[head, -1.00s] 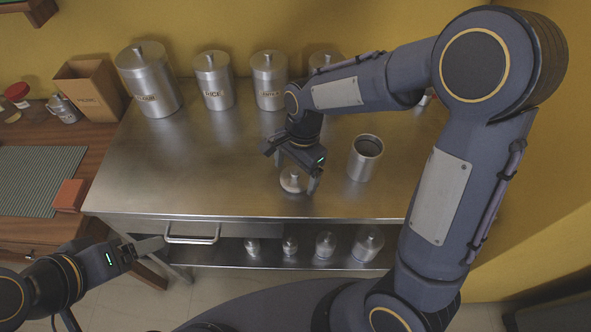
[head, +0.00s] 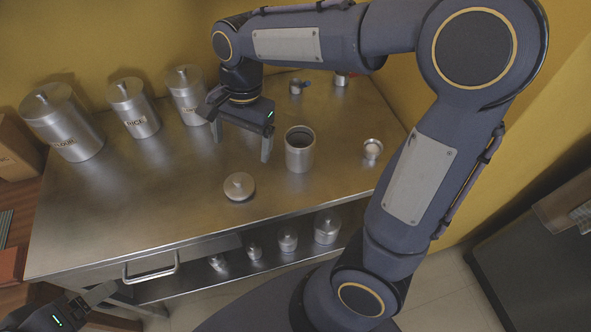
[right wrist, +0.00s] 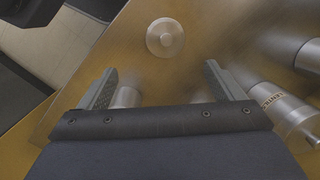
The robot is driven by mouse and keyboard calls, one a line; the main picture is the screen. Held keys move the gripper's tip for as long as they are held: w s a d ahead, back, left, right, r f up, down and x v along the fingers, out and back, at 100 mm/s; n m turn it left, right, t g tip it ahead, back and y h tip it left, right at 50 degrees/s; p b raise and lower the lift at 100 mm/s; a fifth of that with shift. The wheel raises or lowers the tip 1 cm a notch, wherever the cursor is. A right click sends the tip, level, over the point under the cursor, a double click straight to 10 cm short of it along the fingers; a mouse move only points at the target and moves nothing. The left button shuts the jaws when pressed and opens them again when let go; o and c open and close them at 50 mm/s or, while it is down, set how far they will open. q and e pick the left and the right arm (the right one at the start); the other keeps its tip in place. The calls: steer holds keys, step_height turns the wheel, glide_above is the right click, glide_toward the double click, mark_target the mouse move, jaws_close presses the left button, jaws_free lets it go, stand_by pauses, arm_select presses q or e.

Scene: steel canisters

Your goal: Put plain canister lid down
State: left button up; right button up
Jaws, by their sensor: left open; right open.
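The plain canister lid (head: 239,187) lies flat on the steel table with its knob up, near the front edge. It also shows in the right wrist view (right wrist: 165,38), beyond the fingertips. The open plain canister (head: 299,150) stands upright to the right of the lid, its dark inside showing. My right gripper (head: 242,150) is open and empty, above the table behind the lid and left of the open canister, apart from both. My left gripper (head: 98,297) is low at the left, in front of the table, with nothing seen in it.
Labelled canisters, FLOUR (head: 63,122), RICE (head: 134,108) and another (head: 187,95), stand along the back left. A small open cup (head: 372,149) is at the right. Several small canisters sit on the lower shelf (head: 198,283). The table's front left (head: 120,215) is clear.

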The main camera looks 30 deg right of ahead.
steer(key=s+d+n+t, duration=0.3)
steer(key=s+n, duration=0.1)
steer(key=s, duration=0.4)
steer(key=s+d+n+t+y, duration=0.1)
steer(key=s+d+n+t, duration=0.2)
steer(key=s+n, duration=0.2)
steer(key=s, duration=0.2)
steer(key=shift+s+d+n+y, duration=0.15)
steer(key=shift+s+n+y, duration=0.15)
steer(key=shift+s, duration=0.1)
